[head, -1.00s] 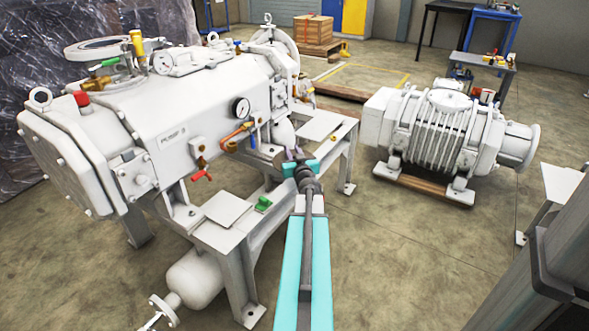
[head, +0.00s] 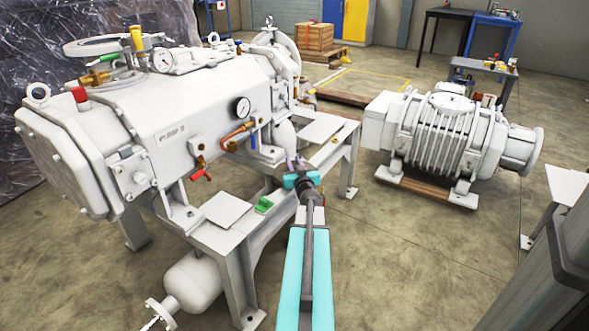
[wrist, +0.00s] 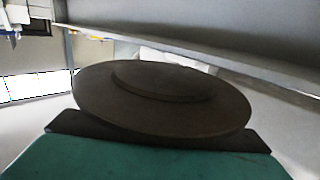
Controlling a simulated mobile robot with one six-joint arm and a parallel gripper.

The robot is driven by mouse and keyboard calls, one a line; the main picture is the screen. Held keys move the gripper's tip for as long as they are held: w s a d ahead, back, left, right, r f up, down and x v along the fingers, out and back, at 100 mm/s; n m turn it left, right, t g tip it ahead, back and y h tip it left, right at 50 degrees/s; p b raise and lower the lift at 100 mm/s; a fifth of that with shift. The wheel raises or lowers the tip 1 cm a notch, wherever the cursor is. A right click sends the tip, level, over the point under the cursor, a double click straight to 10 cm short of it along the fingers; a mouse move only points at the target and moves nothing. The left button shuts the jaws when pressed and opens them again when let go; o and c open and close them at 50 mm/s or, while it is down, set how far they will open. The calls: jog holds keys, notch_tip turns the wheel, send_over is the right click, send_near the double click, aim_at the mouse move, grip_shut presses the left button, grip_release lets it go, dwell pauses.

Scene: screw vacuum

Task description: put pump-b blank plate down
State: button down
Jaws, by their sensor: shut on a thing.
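The blank plate (wrist: 160,113) fills the middle of the wrist view as a dark brown round disc with a smaller raised disc on it. My gripper (head: 296,166) is shut on it; its teal body shows along the bottom of the wrist view. In the head view the gripper is over the inner edge of the pump's support frame, and the plate is mostly hidden or too small to make out. The white pump marked PUMP B (head: 172,136) stands at the left. I cannot tell whether the plate touches a surface.
Two flat pads, a near one (head: 229,209) and a far one (head: 320,127), lie on the white frame. A small green piece (head: 264,204) sits beside the near pad. A ribbed machine (head: 447,145) stands on the floor at the right. Open floor lies between it and the frame.

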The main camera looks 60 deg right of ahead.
jog(key=shift+f+b, duration=0.55)
jog(key=shift+f, duration=0.55)
jog(key=shift+f, duration=0.15)
jog(key=c, duration=1.6)
grip_release()
jog(key=shift+o, duration=0.2)
jog(key=shift+a, duration=0.1)
jog(key=p+v, duration=0.1)
jog(key=v, duration=0.3)
jog(key=p+v, duration=0.1)
jog(key=v, duration=0.4)
jog(key=shift+r+p, duration=0.2)
jog(key=shift+p, duration=0.15)
jog(key=shift+s+a+r+p, duration=0.1)
jog(key=shift+s+p, duration=0.15)
jog(key=shift+p, duration=0.05)
jog(key=shift+p+v, duration=0.75)
jog(key=shift+p, duration=0.1)
jog(key=shift+s+a+p, duration=0.1)
jog(key=shift+s+p, duration=0.15)
jog(key=shift+p, duration=0.05)
